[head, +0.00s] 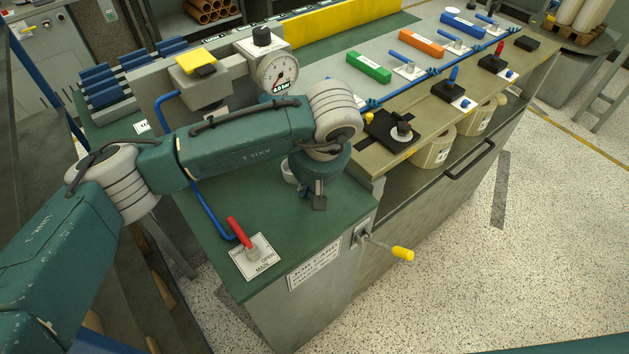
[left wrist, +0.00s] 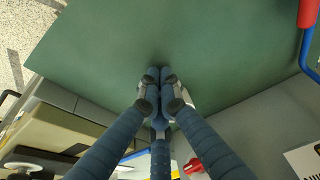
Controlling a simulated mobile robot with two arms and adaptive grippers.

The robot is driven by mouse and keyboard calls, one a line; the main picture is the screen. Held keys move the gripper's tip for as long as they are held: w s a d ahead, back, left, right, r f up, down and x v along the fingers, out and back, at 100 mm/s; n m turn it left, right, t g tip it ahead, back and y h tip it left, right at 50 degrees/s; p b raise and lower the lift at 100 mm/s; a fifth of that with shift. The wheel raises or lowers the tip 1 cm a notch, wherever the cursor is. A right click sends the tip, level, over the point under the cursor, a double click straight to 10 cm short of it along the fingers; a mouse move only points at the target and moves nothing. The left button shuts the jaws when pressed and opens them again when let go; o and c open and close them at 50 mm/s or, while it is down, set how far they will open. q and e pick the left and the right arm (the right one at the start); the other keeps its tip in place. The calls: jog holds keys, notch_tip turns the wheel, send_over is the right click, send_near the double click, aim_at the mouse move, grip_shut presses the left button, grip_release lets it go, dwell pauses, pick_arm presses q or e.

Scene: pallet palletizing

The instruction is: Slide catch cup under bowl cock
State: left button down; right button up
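A small pale round cup-like thing (head: 290,172) stands on the green bench top, partly hidden behind my left wrist; I take it for the catch cup. A yellow-topped grey unit (head: 202,82) with a blue hose stands behind my forearm; its lower part is largely hidden, and I cannot make out a bowl cock. My left gripper (head: 318,198) points down just right of the cup, low over the bench top. In the left wrist view its blue fingers (left wrist: 158,76) meet at the tips with nothing visible between them. My right gripper is not seen.
A red MAIN lever (head: 240,233) stands at the bench's front left; it also shows in the left wrist view (left wrist: 309,12). A pressure gauge (head: 277,71) is behind my arm. A yellow-tipped handle (head: 402,253) sticks out at the front. The green top (head: 300,235) between is clear.

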pick_arm(q)
jog(key=shift+w+a, duration=0.4)
jog(key=shift+w, duration=0.3)
jog(key=shift+w+a, duration=0.1)
jog(key=shift+f, duration=0.1)
jog(key=w+b, duration=0.1)
jog(key=w+a+b, duration=0.1)
jog(key=b, duration=0.1)
jog(key=w+a+b, duration=0.1)
jog(key=w, duration=0.1)
jog(key=shift+a+f, duration=0.2)
jog(key=shift+f, duration=0.05)
jog(key=shift+w+a+r+b, duration=0.25)
jog(key=shift+w+b, duration=0.05)
jog(key=shift+w, duration=0.15)
jog(key=shift+s+r, duration=0.1)
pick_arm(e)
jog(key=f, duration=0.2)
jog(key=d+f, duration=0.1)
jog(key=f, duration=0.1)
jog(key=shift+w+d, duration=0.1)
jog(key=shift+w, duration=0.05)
pick_arm(q)
jog(key=shift+d, duration=0.1)
